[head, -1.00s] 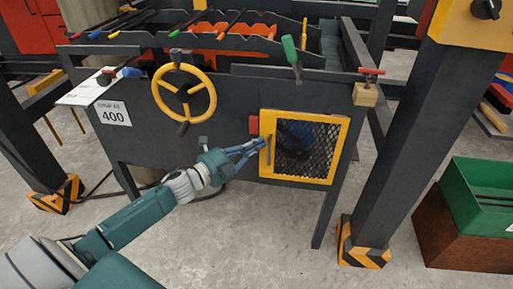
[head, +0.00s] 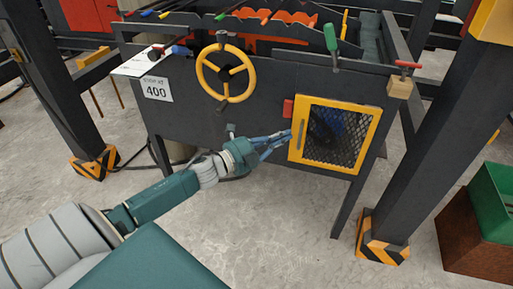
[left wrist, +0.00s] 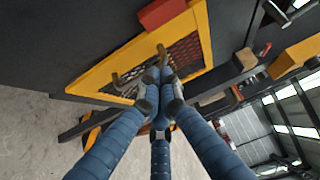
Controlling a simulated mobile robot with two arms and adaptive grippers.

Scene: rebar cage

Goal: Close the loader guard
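The loader guard (head: 338,134) is a yellow-framed door with dark mesh on the front of the dark machine. In the head view it looks flush, or nearly so, with the panel. Its grey handle (head: 300,135) is on the left side of the frame. A red block (head: 288,108) sits beside its upper left corner. My left gripper (head: 289,137) has its blue fingers drawn together just left of the handle. In the left wrist view the fingertips (left wrist: 163,78) meet in front of the guard (left wrist: 190,52) and partly hide the handle (left wrist: 130,75). I cannot tell whether they touch it. My right gripper is out of view.
A yellow handwheel (head: 226,73) and a card marked 400 (head: 157,89) are on the machine left of the guard. A dark post (head: 420,150) with a striped foot stands at the right. A green bin (head: 493,205) is further right. The floor in front is clear.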

